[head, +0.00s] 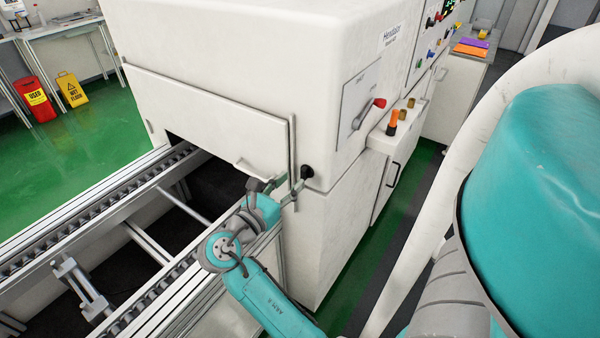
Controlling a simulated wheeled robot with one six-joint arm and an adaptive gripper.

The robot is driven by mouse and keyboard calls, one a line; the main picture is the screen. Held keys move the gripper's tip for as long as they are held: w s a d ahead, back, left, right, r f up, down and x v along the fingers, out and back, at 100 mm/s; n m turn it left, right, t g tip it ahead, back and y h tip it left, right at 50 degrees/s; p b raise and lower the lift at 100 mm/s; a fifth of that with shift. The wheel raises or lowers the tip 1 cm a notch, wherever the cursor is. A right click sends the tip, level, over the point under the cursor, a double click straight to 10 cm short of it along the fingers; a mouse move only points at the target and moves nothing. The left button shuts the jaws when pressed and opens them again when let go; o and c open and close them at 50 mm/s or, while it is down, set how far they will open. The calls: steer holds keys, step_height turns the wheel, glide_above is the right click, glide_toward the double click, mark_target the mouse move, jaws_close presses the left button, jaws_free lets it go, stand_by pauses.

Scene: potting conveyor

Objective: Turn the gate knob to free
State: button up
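A black knob (307,172) sits on the white machine's side near its front corner, low beside the gate (205,110). I take it to be the gate knob; its pointer and any markings are too small to read. The gate is a white panel with a pale handle (248,169) at its lower edge, above the conveyor opening. My gripper (296,186) is at the end of the teal arm, right by the black knob. Its fingers are small and partly hidden, so I cannot tell whether they touch the knob or are open or shut.
A roller conveyor (95,213) runs into the opening under the gate. A red-tipped lever (378,102) is on the side panel above. Orange and brown cylinders (393,122) stand on a ledge to the right. Green floor shows beyond.

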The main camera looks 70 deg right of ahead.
mark_target(302, 171)
steer(key=shift+x, duration=2.6)
jaws_close()
